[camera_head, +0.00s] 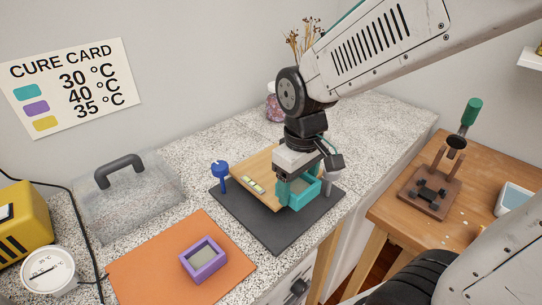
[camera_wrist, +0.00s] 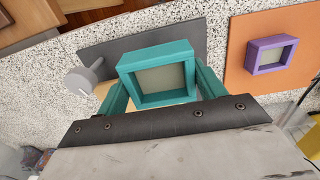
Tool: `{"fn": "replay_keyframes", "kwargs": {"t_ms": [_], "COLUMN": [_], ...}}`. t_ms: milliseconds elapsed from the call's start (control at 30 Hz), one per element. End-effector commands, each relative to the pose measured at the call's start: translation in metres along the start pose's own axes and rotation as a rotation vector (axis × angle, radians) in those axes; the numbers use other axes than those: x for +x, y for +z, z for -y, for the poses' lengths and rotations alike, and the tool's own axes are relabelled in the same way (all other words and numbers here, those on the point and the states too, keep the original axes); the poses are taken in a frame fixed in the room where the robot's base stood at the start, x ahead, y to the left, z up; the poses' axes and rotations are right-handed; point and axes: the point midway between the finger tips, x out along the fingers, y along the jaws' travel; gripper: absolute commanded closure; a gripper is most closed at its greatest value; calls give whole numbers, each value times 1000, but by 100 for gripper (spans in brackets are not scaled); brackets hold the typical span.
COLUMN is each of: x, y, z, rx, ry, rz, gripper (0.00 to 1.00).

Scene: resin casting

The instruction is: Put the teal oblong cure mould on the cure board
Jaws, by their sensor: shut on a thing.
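The teal oblong mould (camera_head: 303,195) is a rectangular frame with a pale grey-green filling, roughly level in my gripper (camera_head: 299,184). In the wrist view the teal mould (camera_wrist: 160,48) sits between the two teal fingers of my gripper (camera_wrist: 162,88), which is shut on it. The mould is over the right part of a tan wooden board (camera_head: 247,168), which I take as the cure board. The board lies on a dark grey slab (camera_head: 278,234) and is partly hidden by my gripper. I cannot tell whether the mould touches the board.
A blue knobbed post (camera_head: 221,175) and a grey post (camera_head: 328,181) stand beside the board. A small level (camera_head: 253,185) lies on it. A purple mould (camera_head: 203,260) sits on an orange mat (camera_head: 145,266). A clear handled cover (camera_head: 128,198) stands at left.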

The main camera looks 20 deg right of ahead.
Motion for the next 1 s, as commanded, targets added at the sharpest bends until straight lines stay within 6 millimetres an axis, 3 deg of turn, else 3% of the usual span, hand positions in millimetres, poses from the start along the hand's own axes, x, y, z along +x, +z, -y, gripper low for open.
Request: {"fn": "replay_keyframes", "kwargs": {"t_ms": [167,500,700,867,1000], "x": [2,11,14,16,29], "y": [-14,-93,-128,-138,-138], "z": [-8,-52,-72,-77,-77], "rx": [0,0,-2,-2,-2], "ry": [0,-1,0,0,-1], "rz": [1,2,0,-1,2], "gripper": [56,56,56,56,56]}}
